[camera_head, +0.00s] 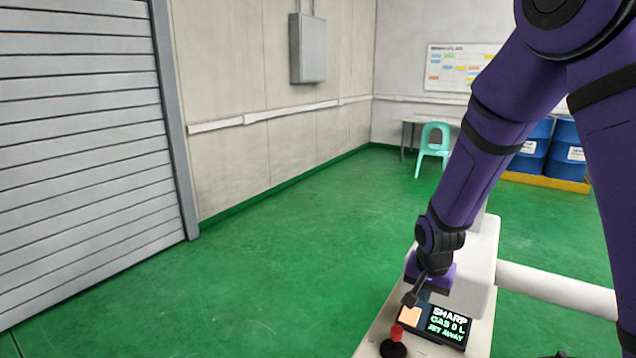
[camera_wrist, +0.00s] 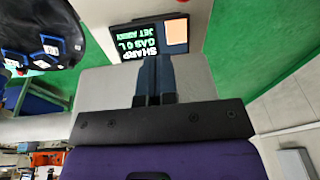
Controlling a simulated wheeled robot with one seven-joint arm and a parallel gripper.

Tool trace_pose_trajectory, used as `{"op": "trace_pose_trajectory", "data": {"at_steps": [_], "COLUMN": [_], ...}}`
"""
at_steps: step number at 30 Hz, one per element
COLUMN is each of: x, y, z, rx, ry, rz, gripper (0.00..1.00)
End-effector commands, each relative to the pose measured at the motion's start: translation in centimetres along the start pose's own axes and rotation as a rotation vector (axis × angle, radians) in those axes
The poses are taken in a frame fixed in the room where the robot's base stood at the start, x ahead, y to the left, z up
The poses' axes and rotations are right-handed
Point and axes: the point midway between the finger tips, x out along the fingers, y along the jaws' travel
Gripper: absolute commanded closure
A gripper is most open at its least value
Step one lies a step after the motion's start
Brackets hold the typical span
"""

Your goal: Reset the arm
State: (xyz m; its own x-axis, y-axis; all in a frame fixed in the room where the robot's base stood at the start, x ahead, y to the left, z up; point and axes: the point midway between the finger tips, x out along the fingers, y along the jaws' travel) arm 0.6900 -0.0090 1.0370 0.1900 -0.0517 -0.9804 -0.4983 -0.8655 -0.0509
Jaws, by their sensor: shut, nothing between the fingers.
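My purple arm comes down from the upper right in the head view. My gripper (camera_head: 413,294) is at its lower end, just above a small dark display (camera_head: 449,325) with lit text and an orange patch. In the wrist view my gripper's two fingers (camera_wrist: 154,62) are side by side and shut, with nothing between them. Their tips point toward the lower edge of the display (camera_wrist: 150,44). I cannot tell whether they touch it.
A red-topped black knob (camera_head: 396,333) stands beside the display on a pale console (camera_head: 375,340). A white horizontal tube (camera_head: 555,288) runs right. A turquoise chair (camera_head: 433,145) and blue drums (camera_head: 567,150) stand at the back. Green floor (camera_head: 270,250) is clear toward the left shutter (camera_head: 85,140).

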Motion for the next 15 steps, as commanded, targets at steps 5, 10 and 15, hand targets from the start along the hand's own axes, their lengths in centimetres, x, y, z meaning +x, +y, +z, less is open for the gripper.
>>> {"op": "trace_pose_trajectory", "data": {"at_steps": [5,10,15], "x": [-5.0,-9.6,-13.8], "y": [1.0,2.3,4.0], "z": [-0.2,0.2,0.9], "rx": [-0.041,-0.090,-0.142], "ry": [0.007,0.018,0.035], "rz": [-0.044,-0.079,-0.109], "gripper": [1.00,1.00,1.00]}}
